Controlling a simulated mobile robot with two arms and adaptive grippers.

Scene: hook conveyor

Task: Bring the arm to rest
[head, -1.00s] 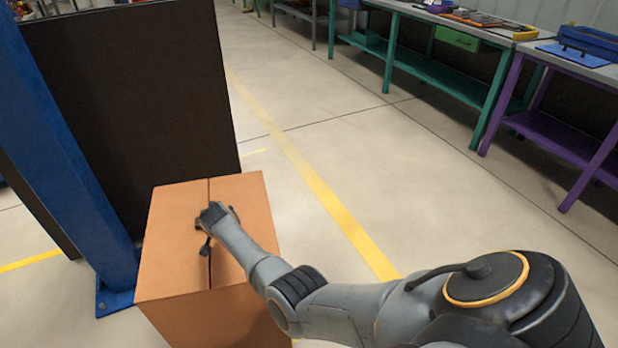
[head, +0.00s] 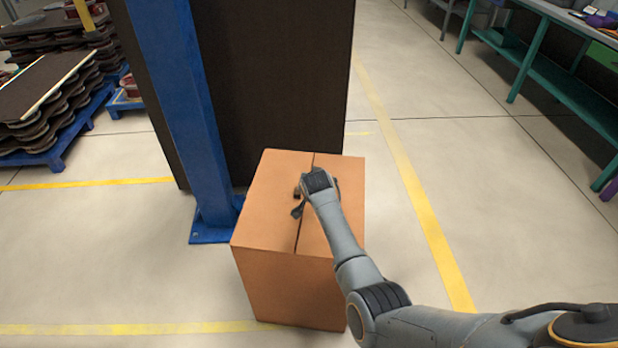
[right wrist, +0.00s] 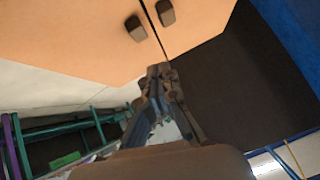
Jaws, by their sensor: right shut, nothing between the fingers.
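My right arm comes in from the lower right in the head view. Its gripper (head: 297,203) is above the top of an orange-brown box (head: 290,285), close to the dark seam across that top. The gripper is shut and holds nothing. I cannot tell how much height separates it from the box. In the right wrist view the orange surface (right wrist: 70,35) fills the upper left, with two small dark pads in front of or on it, one either side of the seam. My left gripper is not in view.
A blue post (head: 178,95) and a dark panel (head: 275,90) stand right behind the box. Stacked dark parts (head: 45,95) on blue pallets are at the far left. A green workbench (head: 560,75) is at the upper right. The floor between is clear, with yellow lines.

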